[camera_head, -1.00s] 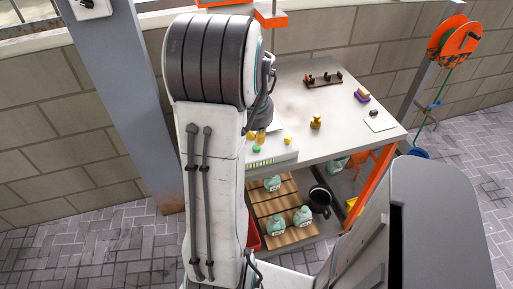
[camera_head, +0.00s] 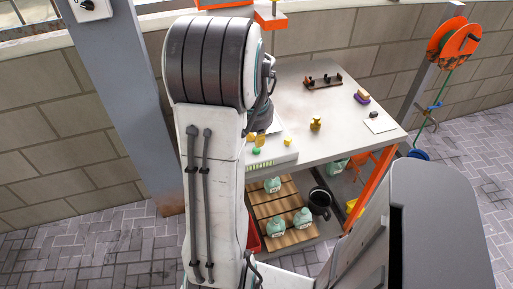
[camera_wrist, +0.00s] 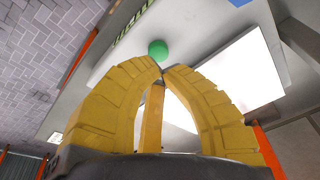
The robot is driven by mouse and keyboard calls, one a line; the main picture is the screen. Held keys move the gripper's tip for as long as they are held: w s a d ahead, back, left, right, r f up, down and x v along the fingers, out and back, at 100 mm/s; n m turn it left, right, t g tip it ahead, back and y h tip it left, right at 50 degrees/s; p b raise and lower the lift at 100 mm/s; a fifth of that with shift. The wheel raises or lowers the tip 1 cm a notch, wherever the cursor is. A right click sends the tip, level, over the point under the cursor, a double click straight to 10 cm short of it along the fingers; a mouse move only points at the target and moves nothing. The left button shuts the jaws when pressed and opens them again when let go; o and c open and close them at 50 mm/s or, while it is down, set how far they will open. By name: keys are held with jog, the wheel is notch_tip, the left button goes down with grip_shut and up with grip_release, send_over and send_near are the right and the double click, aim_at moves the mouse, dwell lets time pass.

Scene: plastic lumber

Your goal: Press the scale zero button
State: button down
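The scale (camera_head: 282,157) is a flat white box on the near left part of the bench, with a row of green marks on its front. A round green button (camera_head: 256,151) shows on it, and a smaller yellow one (camera_head: 287,142) is to the right. My gripper (camera_head: 256,138) is over the scale, partly hidden by my arm. In the wrist view, my gripper's yellow fingers (camera_wrist: 161,66) are shut with their tips nearly together and nothing between them. The green button (camera_wrist: 158,48) appears just beyond the tips; I cannot tell whether they touch.
The grey bench (camera_head: 345,140) also holds a brass weight (camera_head: 316,124), a sponge (camera_head: 361,97), a white card (camera_head: 380,122) and a small dark rack (camera_head: 323,81). Green bottles (camera_head: 302,217) and a dark pot (camera_head: 320,201) are underneath. A grey post (camera_head: 125,100) stands left.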

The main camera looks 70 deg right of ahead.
aim_at(257, 149)
jog(key=shift+f, duration=0.3)
jog(key=shift+f+b, duration=1.55)
jog(key=shift+b, duration=0.05)
jog(key=shift+r, duration=0.2)
jog(key=shift+r+p, duration=1.65)
jog(key=shift+r, duration=0.3)
